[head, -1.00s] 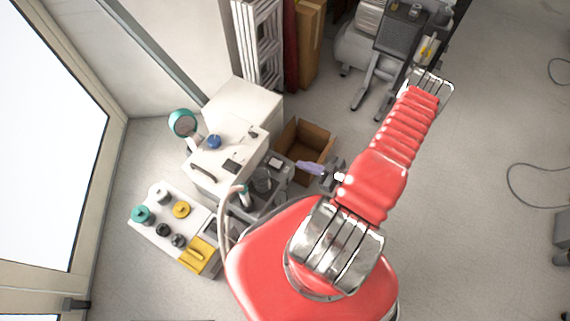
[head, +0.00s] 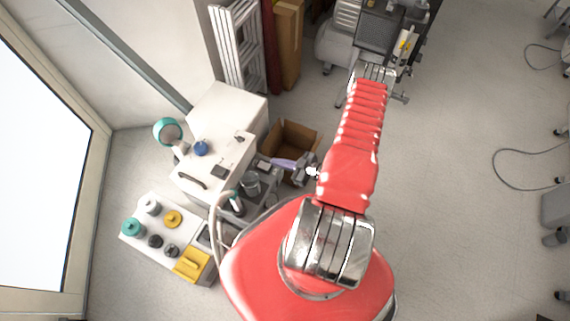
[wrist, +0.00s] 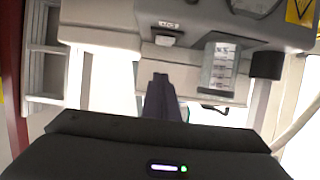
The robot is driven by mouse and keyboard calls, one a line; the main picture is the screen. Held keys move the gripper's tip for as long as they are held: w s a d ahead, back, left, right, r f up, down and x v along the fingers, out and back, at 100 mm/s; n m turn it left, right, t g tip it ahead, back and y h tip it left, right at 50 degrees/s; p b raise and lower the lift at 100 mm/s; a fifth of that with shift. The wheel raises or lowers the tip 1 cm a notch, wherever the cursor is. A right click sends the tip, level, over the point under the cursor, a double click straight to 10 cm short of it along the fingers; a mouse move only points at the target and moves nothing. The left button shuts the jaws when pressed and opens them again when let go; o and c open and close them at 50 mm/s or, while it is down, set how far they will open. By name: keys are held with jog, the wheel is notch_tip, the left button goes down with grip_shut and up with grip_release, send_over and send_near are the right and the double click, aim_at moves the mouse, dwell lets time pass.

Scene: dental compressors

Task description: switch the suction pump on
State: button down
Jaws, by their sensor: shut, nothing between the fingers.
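The suction pump is a grey unit (head: 270,186) beside the white cabinet in the head view, with a clear jar (head: 251,185) on it. In the wrist view its grey body (wrist: 115,12) fills the top, with a graduated jar (wrist: 220,68) at right. A small switch (wrist: 166,38) with a light label sits on the body, just beyond my fingertips in the picture. Its on or off position is too small to tell. My gripper (head: 276,162) is shut and empty, pointing left at the pump; its dark fingers also show in the wrist view (wrist: 160,78). Contact cannot be told.
A white cabinet (head: 225,120) stands behind the pump, and an open cardboard box (head: 292,135) is behind my gripper. A white tray (head: 150,222) with knobs and caps lies at left. A ladder (head: 238,45) leans at the back. The floor at right is mostly clear.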

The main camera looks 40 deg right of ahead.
aim_at(264, 165)
jog(key=x, duration=0.3)
notch_tip(264, 165, down, 3)
jog(key=shift+s+r, duration=0.1)
jog(key=shift+r, duration=0.05)
jog(key=shift+s+d+f, duration=0.1)
jog(key=shift+f, duration=0.6)
